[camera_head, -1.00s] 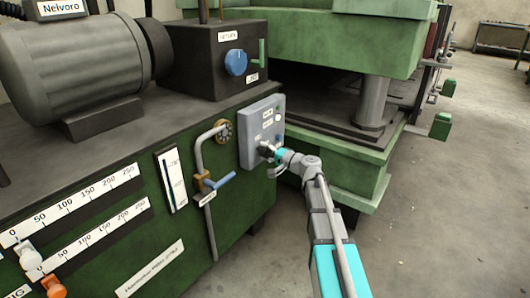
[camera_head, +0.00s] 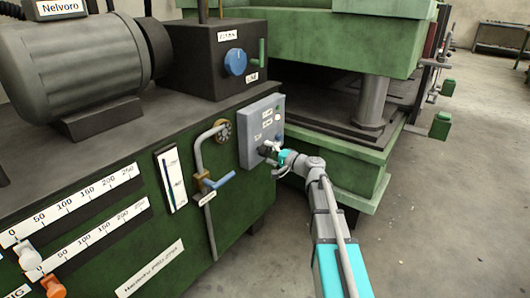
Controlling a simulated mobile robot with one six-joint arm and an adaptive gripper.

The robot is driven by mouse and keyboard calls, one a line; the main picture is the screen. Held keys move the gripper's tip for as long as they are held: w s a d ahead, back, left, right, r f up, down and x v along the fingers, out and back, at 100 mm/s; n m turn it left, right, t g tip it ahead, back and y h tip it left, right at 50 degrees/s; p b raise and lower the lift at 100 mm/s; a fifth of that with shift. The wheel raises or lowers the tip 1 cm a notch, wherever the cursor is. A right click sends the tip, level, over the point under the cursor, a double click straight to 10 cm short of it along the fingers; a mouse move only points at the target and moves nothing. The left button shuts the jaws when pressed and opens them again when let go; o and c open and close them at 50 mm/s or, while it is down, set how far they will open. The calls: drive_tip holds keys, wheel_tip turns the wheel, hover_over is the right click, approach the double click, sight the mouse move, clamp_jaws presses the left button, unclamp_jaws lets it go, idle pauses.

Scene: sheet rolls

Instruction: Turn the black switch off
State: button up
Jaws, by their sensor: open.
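A light grey switch box (camera_head: 248,132) is mounted on the right end of the green machine's front. My gripper (camera_head: 267,151) is at the lower part of this box, with its dark fingers close to the panel. The black switch cannot be made out apart from the dark fingers, which cover that spot. I cannot tell whether the fingers touch it. Small pale labels show on the panel above the gripper. My arm reaches in from the lower right.
Left of the box are a bent grey pipe (camera_head: 199,160) and a blue-handled valve (camera_head: 219,181). A blue knob (camera_head: 235,62) sits on the dark box above. A green press base (camera_head: 345,160) stands close behind my arm. The floor (camera_head: 445,200) at right is clear.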

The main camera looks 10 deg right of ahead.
drive_tip(key=v, duration=1)
drive_tip(key=shift+d, duration=0.2)
drive_tip(key=shift+s+a, duration=0.1)
drive_tip(key=shift+s, duration=0.1)
drive_tip(key=s+a+f+n+g+h+p, duration=0.3)
drive_tip(key=s+a+f+n+g+p, duration=0.15)
drive_tip(key=s+a+g+p, duration=0.4)
drive_tip(key=s+r+n+g+h+p, duration=0.1)
drive_tip(key=s+n+g+h+p, duration=0.2)
drive_tip(key=s+g+h+p, duration=0.7)
drive_tip(key=s+r+t+p, duration=0.3)
drive_tip(key=r+t+p, duration=0.2)
drive_tip(key=r+p, duration=2.9)
wheel_tip(320, 180, up, 3)
drive_tip(key=shift+r+y, duration=0.25)
drive_tip(key=shift+y, duration=0.15)
